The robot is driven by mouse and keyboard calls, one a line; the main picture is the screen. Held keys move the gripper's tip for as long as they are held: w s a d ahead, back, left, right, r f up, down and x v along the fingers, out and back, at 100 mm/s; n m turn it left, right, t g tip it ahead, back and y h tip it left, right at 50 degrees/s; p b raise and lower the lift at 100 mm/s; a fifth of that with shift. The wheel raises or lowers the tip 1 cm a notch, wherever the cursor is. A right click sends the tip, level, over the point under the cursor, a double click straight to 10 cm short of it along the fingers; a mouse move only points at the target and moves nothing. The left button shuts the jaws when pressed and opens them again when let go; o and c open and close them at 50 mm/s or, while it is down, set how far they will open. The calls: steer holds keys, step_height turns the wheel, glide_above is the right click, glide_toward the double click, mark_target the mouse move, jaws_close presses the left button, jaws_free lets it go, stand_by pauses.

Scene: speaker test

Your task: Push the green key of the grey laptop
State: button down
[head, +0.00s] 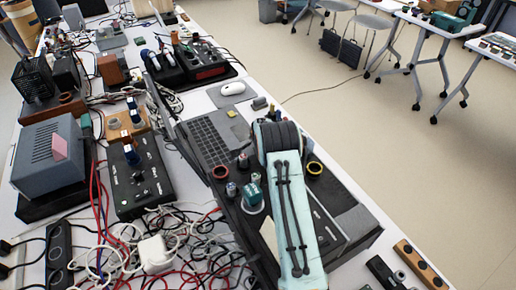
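The grey laptop stands open on the long white table, with its keyboard (205,139) left of my arm's far end. Its dark screen (164,108) rises along the left side, seen nearly edge-on. I cannot make out a green key; a small yellow patch (232,113) shows near the keyboard's far right edge. My pale arm reaches up the picture from the bottom and ends in a dark ribbed part right of the keyboard. My gripper's fingers cannot be made out there, so their opening and any contact are hidden.
A white mouse (233,88) lies on a grey pad beyond the laptop. A black control box (139,182), a grey-blue box (48,158) and tangled cables crowd the left. Several small knobs and rings stand near my arm. Open floor (400,170) lies right of the table.

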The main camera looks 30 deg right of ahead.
steer(key=shift+f, duration=0.1)
stand_by(0.3)
steer(key=shift+f, duration=0.35)
steer(key=shift+f, duration=0.3)
stand_by(0.4)
steer(key=shift+r, duration=0.75)
steer(key=shift+r, duration=0.1)
steer(key=shift+r, duration=2.9)
